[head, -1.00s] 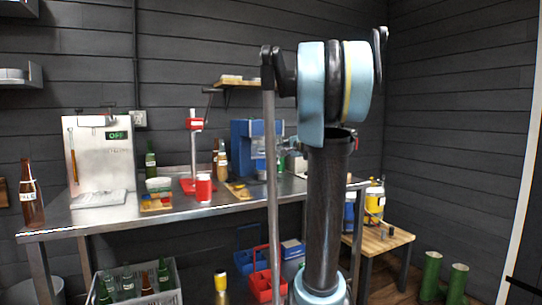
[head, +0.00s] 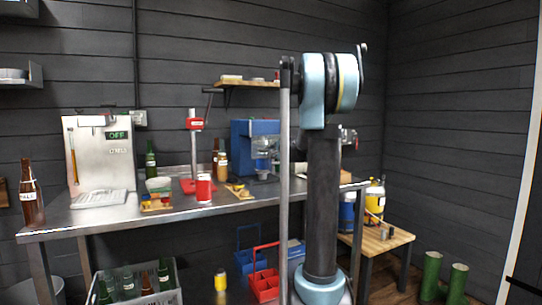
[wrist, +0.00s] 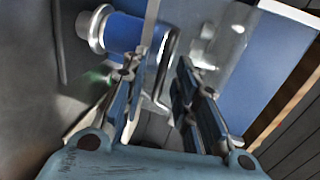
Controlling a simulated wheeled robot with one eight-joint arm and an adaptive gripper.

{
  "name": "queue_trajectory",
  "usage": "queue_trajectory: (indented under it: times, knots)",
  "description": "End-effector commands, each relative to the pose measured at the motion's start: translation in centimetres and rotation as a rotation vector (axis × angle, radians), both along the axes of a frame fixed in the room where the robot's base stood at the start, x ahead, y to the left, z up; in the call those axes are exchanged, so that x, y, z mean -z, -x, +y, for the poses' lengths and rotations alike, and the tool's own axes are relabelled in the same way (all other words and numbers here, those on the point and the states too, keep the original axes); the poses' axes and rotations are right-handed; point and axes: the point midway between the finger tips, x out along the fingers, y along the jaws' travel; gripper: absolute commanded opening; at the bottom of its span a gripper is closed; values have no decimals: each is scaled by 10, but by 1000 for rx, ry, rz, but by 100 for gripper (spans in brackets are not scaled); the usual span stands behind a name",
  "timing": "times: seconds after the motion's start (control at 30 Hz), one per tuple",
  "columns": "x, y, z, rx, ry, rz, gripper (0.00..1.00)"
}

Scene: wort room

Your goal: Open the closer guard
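The closer is a blue machine (head: 240,148) at the back of the steel bench in the head view. A clear guard (head: 264,147) shows at its front. In the wrist view, the blue body with a silver end (wrist: 125,32) lies ahead, and the clear guard (wrist: 218,40) is at upper right. A dark bent bar (wrist: 172,62) shows just beyond and between the fingertips. My gripper (wrist: 158,85) is open, with a gap between the fingers. I cannot tell whether a finger touches the bar. In the head view my arm hides most of the gripper.
The steel bench (head: 110,213) also holds a red stand (head: 194,150), a red cup (head: 204,188) and a white machine (head: 100,155). A wooden stool (head: 388,240) with yellow and blue containers stands right. A red carrier (head: 264,285) and bottle crate (head: 140,290) are below.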

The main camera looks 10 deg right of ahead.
Motion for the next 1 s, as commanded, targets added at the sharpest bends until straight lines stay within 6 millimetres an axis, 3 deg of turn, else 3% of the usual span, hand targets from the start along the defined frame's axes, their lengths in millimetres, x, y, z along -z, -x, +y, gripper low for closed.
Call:
queue_trajectory:
  times: [0.37, 0.4, 0.5, 0.53, 0.8, 1.0]
  knots:
    - [1, -5, 2, 0, 0, 0, 27]
    - [1, -5, 2, 0, 0, 0, 25]
    - [1, -5, 2, 0, 0, 0, 2]
    - [1, -5, 2, 0, 0, 0, 0]
    - [-1, -4, 2, 0, 1, 1, 0]
    - [-29, -5, 2, 0, 0, 0, 0]
